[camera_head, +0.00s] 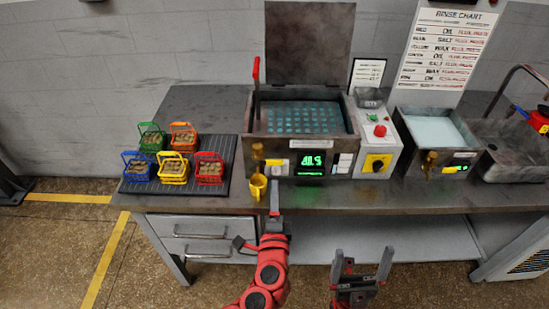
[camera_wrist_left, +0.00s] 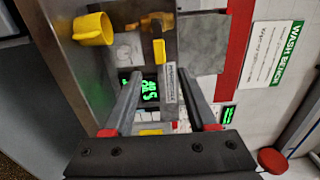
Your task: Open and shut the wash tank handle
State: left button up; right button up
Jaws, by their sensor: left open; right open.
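The wash tank (camera_head: 300,118) is a grey metal box on the bench, with its lid (camera_head: 309,42) standing open. A red-tipped lever (camera_head: 256,70) stands upright at its left edge. A brass tap (camera_head: 257,151) is on its front left; the tap and its yellow handle (camera_wrist_left: 159,50) show in the left wrist view. I cannot tell which one is the named handle. My left gripper (camera_head: 274,196) is open and empty in front of the tank, below the tap; its fingers (camera_wrist_left: 160,76) frame the green display. My right gripper (camera_head: 362,260) is open and empty in front of the bench.
A yellow cup (camera_head: 258,187) is under the tap. Several coloured baskets (camera_head: 173,167) stand on a ribbed mat at left. A control box (camera_head: 378,140) and a second tank (camera_head: 434,132) stand to the right. Drawers (camera_head: 200,230) are below the bench.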

aim_at(275, 164)
pick_arm(q)
jog(key=w+p, duration=0.3)
jog(key=w, duration=0.8)
jog(key=shift+w, duration=0.75)
grip_shut()
jog(key=shift+f, duration=0.1)
dwell(0.5)
